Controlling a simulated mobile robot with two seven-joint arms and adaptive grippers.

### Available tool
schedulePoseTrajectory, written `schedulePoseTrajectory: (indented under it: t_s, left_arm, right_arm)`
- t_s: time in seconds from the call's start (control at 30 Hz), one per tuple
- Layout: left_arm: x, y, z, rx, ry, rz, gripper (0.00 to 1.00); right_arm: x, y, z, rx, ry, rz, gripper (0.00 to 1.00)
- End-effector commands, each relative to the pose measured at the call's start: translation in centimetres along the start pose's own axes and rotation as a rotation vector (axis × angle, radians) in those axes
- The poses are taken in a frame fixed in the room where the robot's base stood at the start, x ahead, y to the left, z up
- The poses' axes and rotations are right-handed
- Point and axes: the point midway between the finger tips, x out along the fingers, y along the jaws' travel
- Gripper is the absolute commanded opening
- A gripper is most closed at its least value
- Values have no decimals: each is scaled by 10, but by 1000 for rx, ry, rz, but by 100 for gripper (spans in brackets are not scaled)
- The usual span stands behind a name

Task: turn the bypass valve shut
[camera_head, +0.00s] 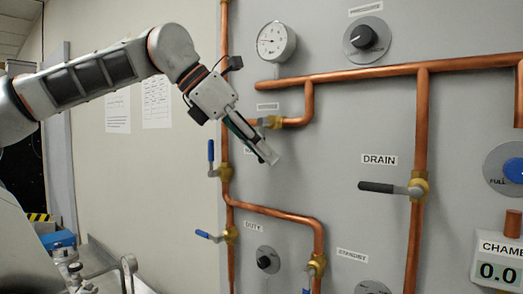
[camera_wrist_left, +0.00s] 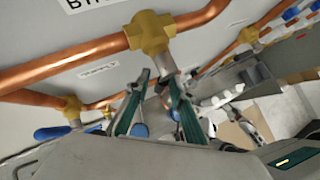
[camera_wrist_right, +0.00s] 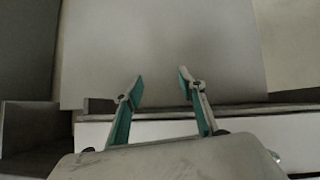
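The bypass valve has a brass body (camera_head: 272,122) at the end of a short copper branch under a small label in the head view. In the left wrist view the same brass body (camera_wrist_left: 150,33) is large, below a partly cut label starting "BY". A grey stem runs from it toward my fingers. My left gripper (camera_head: 268,155) is in front of the valve and hides its lever in the head view. Its fingertips (camera_wrist_left: 161,74) stand apart beside the stem; I cannot tell if they press on it. My right gripper (camera_wrist_right: 160,86) is open and empty.
A gauge (camera_head: 276,42) and a black knob (camera_head: 364,37) sit above. Blue-handled valves (camera_head: 211,151) are below left. The drain valve's black lever (camera_head: 377,187) points left. A long copper pipe (camera_head: 370,73) crosses the panel. The right gripper faces a pale surface (camera_wrist_right: 160,45).

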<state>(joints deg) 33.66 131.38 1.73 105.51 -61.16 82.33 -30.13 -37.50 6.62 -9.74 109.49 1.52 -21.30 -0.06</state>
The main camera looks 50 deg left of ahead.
Motion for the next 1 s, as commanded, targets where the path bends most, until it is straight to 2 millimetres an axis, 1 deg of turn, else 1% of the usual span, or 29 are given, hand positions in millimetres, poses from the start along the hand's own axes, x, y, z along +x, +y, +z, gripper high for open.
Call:
schedulePoseTrajectory:
  t_s: [0.33,0.47,0.57,0.8,0.9,1.0]
  left_arm:
    - [-1,0,1,0,-2,0,27]
    - [-11,0,1,0,-4,1,27]
    - [-27,0,1,-1,-6,2,27]
    - [-76,1,1,-3,-4,3,27]
    - [-94,0,1,-3,-4,2,27]
    - [-107,1,1,-2,-2,1,27]
  right_arm:
    - [-1,-1,3,-8,-4,-5,40]
    - [-1,-1,2,-6,-3,-4,40]
    - [0,-1,1,-6,-2,-4,40]
    - [0,0,0,-5,0,-3,40]
    - [0,0,0,-5,0,-3,40]
    - [0,0,0,-4,0,-3,40]
